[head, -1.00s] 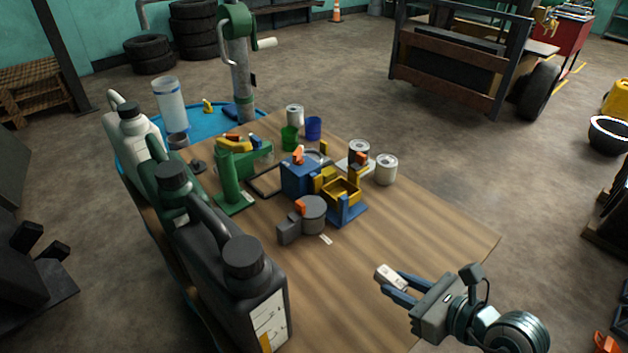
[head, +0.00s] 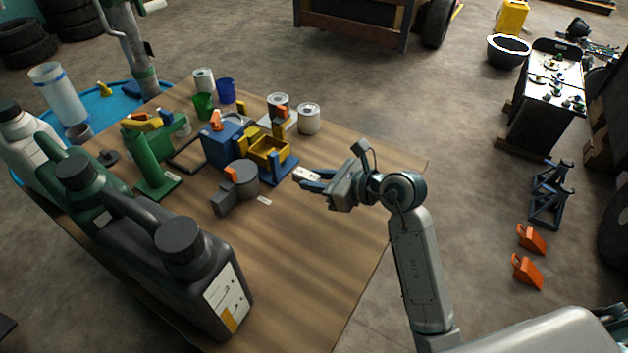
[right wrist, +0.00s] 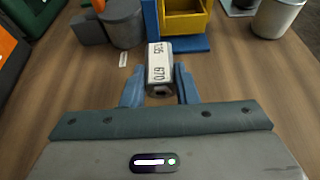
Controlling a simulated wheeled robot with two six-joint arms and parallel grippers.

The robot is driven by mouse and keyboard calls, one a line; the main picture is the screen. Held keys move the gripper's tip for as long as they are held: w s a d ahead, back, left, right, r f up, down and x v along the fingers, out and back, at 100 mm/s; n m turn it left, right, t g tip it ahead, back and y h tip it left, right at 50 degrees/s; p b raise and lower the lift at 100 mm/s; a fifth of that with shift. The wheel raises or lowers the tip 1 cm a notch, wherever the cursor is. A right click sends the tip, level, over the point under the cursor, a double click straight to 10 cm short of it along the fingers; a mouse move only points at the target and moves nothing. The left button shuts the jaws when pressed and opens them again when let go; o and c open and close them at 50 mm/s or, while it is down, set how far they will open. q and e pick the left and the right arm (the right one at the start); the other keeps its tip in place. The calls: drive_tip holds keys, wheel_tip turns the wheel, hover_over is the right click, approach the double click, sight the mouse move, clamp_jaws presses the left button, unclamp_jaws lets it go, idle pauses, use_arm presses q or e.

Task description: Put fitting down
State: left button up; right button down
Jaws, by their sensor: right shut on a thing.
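The fitting (head: 307,174) is a small pale block. In the right wrist view the fitting (right wrist: 159,66) shows dark printed digits on its top and a dark hole in its near end. My right gripper (head: 313,181) is shut on it, with a blue finger on each side. It holds the fitting over the right part of the wooden table (head: 330,240), just right of a blue stand with a yellow bin (head: 270,150). I cannot tell whether the fitting touches the table. My left gripper is not in view.
A grey round fixture (head: 243,178) stands left of the gripper, with a small white label (head: 264,201) on the table beside it. Large jugs (head: 170,260) line the left edge. The front right of the table is clear.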

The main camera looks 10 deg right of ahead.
drive_tip(key=shift+w, duration=0.6)
drive_tip(key=shift+w+f, duration=0.15)
drive_tip(key=shift+w, duration=0.05)
wheel_tip(320, 180, down, 3)
drive_tip(key=shift+s+r+p, duration=0.1)
drive_tip(key=shift+p, duration=0.5)
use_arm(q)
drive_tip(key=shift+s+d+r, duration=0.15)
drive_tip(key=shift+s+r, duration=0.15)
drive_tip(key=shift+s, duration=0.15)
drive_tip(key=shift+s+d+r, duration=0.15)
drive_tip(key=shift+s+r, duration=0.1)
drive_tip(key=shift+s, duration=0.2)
use_arm(e)
drive_tip(key=shift+f, duration=0.3)
drive_tip(key=shift+f, duration=0.1)
drive_tip(key=shift+f, duration=0.1)
drive_tip(key=c, duration=1.1)
unclamp_jaws()
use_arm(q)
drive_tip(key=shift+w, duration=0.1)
